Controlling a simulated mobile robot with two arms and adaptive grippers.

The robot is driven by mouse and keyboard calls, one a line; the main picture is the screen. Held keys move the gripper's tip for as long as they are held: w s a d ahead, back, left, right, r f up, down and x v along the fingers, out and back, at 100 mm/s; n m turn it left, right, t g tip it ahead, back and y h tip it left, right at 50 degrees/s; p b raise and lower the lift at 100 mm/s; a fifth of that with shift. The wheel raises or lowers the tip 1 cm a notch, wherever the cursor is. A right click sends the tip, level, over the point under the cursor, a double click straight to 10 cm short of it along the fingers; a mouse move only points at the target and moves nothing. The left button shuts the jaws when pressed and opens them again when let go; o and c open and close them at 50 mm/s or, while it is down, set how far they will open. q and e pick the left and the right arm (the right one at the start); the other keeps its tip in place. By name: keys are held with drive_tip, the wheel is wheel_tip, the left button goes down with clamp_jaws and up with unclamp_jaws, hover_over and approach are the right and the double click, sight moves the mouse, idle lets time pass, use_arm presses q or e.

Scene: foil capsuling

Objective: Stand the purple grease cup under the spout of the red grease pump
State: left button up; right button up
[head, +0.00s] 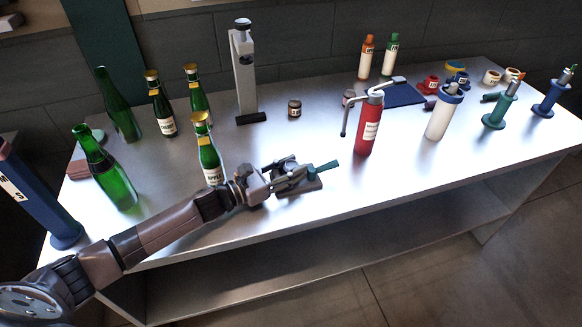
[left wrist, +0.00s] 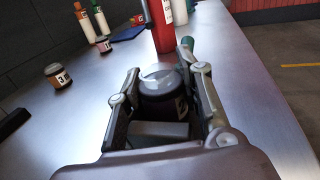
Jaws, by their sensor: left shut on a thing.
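My left gripper (head: 292,180) is shut on a small dark, purplish cup with a grey top, which I take for the purple grease cup (left wrist: 163,92). In the left wrist view the cup sits upright between the two fingers (left wrist: 160,105), part of a label showing at its right. In the head view the gripper mostly hides it. The red grease pump (head: 369,130) stands upright to the right of and beyond the gripper, its spout (head: 344,125) hanging on its left side. Its red body also shows beyond the cup in the left wrist view (left wrist: 161,28). My right gripper is not in view.
A dark jar (head: 294,108) and a small cup (head: 348,97) stand behind. Green bottles (head: 210,158) stand left. A white pump (head: 442,113) stands right of the red one. A green-handled thing (head: 323,168) is beside the gripper. The table (head: 310,140) is clear left of the spout.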

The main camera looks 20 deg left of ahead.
use_arm(q)
drive_tip(key=o, duration=1.2)
